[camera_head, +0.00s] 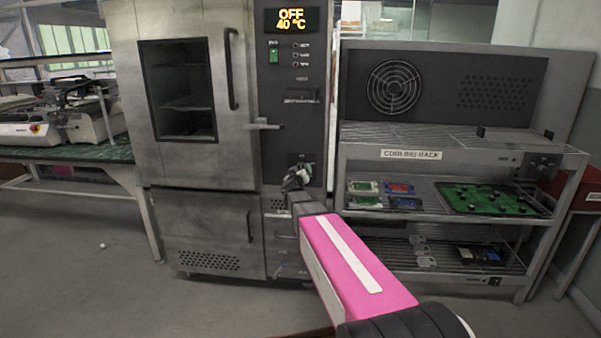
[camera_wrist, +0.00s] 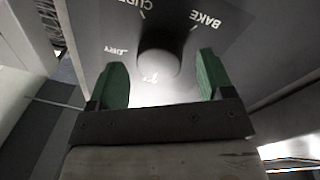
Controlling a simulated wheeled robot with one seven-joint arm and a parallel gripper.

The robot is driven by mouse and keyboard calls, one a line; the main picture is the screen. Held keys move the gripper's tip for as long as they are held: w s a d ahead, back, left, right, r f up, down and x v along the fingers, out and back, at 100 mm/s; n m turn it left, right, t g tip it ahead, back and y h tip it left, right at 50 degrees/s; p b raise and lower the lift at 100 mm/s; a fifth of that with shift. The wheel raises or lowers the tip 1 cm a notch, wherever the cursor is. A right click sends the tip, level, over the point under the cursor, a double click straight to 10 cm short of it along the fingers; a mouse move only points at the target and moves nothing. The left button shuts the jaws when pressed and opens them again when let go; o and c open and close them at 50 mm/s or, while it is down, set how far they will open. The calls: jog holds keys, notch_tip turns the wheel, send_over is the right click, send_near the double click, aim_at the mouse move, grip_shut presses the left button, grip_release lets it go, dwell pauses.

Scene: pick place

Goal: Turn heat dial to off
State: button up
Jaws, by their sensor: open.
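The heat dial (camera_wrist: 158,50) is a dark round knob on a dark panel in the wrist view. The labels CURE, BAKE and DRY are printed around it, with a small pale mark at its lower side. I cannot tell exactly where the dial points. My gripper (camera_wrist: 160,64) is open, with one green finger on each side of the dial; contact is not clear. In the head view my gripper (camera_head: 303,173) is at the lower part of the oven's control panel and hides the dial. The oven (camera_head: 185,165) has a display (camera_head: 291,20) reading OFF and 40 °C.
A door handle (camera_head: 231,68) and a lever (camera_head: 263,125) stick out from the oven above my gripper. A cooling rack (camera_head: 410,154) with circuit boards stands close on the right. A green-topped bench (camera_head: 95,153) is on the left. The floor (camera_head: 90,285) at left is mostly clear.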

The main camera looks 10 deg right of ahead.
jog(key=v, duration=1)
jog(key=s+a+f+n+g+y, duration=0.2)
jog(key=s+a+f+g+y, duration=0.15)
jog(key=f+y, duration=0.2)
jog(key=s+a+f+n+g+y, duration=0.25)
jog(key=s+f+y, duration=0.2)
jog(key=f, duration=0.25)
jog(key=s+d+f+m+g+h, duration=0.1)
jog(key=s+d+f+g, duration=0.1)
jog(key=s, duration=0.4)
jog(key=s+d+f+m+g+h, duration=0.1)
jog(key=s+f+m+g, duration=0.1)
jog(key=s+f+g, duration=0.2)
jog(key=s+d+f+m+g+h, duration=0.1)
jog(key=s+d+f+m+g, duration=0.1)
jog(key=s+g, duration=0.3)
jog(key=s+f, duration=0.1)
jog(key=s, duration=0.2)
jog(key=shift+d+f, duration=0.25)
jog(key=shift+d, duration=0.1)
